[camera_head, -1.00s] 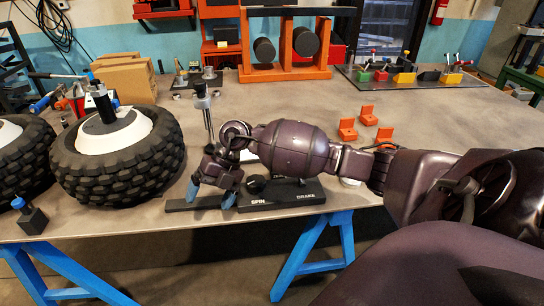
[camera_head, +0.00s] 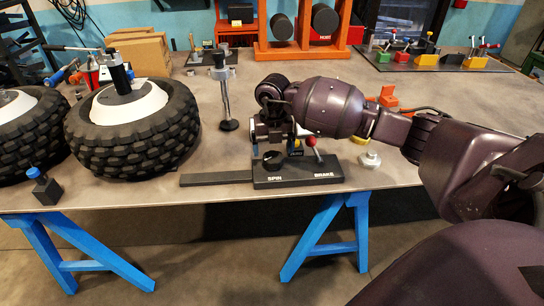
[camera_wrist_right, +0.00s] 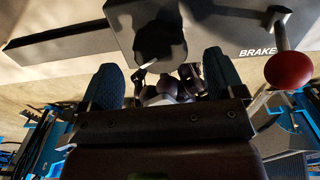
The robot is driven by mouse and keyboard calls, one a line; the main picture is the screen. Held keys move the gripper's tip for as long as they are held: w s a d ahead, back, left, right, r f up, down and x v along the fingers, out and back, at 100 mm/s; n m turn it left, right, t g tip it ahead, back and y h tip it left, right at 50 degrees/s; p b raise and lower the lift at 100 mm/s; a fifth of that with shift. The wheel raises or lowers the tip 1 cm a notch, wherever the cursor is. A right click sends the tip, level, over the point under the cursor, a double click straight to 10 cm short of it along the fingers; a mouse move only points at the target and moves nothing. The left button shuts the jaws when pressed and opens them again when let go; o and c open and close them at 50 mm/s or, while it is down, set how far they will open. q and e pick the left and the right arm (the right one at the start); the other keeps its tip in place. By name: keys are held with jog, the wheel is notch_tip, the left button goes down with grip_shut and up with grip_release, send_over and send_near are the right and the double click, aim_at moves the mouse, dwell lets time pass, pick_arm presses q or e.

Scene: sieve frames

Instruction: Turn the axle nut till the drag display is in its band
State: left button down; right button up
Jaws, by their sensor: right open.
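The knobbly black wheel (camera_head: 135,135) with a white hub lies flat at the left of the table. A black box (camera_head: 298,178) marked SPIN and BRAKE sits at the front edge. It has a black round knob (camera_wrist_right: 160,42) and a red-balled lever (camera_wrist_right: 290,68). My right gripper (camera_head: 275,146) is at the back of the box, its fingers partly hidden. In the right wrist view its blue fingers (camera_wrist_right: 163,78) are apart and empty, facing the box. I cannot make out a drag display.
Another wheel (camera_head: 22,130) is at the far left. A small block with a blue knob (camera_head: 44,186) stands at the front edge. A flat dark bar (camera_head: 215,179) lies left of the box. Bare table lies between wheel and post.

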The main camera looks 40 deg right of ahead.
aim_at(273, 156)
jog(key=shift+f, duration=1.65)
jog(key=shift+c, duration=0.3)
jog(key=c, duration=0.9)
jog(key=shift+o, duration=0.2)
jog(key=shift+n, duration=0.3)
